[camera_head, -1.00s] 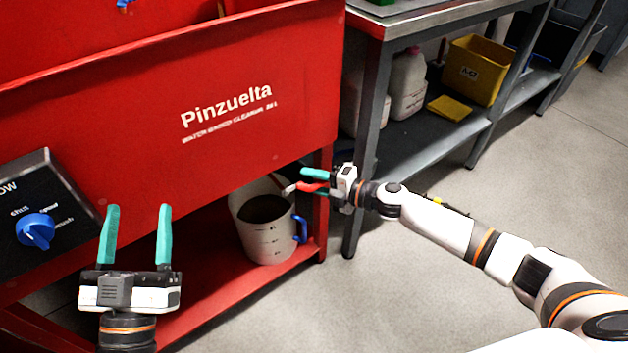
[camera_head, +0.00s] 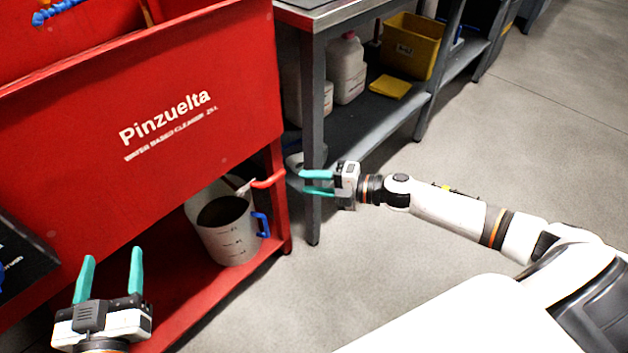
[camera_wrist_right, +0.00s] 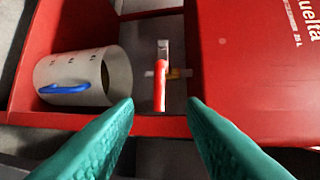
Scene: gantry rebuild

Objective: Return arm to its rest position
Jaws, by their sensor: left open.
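My right gripper (camera_head: 316,183) is open and empty, with teal fingers apart, to the right of the red cabinet's leg. In the right wrist view its two fingers (camera_wrist_right: 163,115) frame a red valve handle (camera_wrist_right: 159,90) with clear space between. In the head view the red handle (camera_head: 268,181) sticks out at the cabinet's lower right, a short way left of the right fingertips. My left gripper (camera_head: 110,275) is open and empty at the lower left, fingers pointing up in front of the red cabinet.
A red cabinet (camera_head: 75,160) fills the left. A white jug (camera_head: 228,240) with a blue handle and dark contents stands on its lower shelf. A grey metal table (camera_head: 312,130) stands behind my right gripper, with a yellow bin (camera_head: 408,48) on its shelf. Open floor (camera_head: 540,130) lies right.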

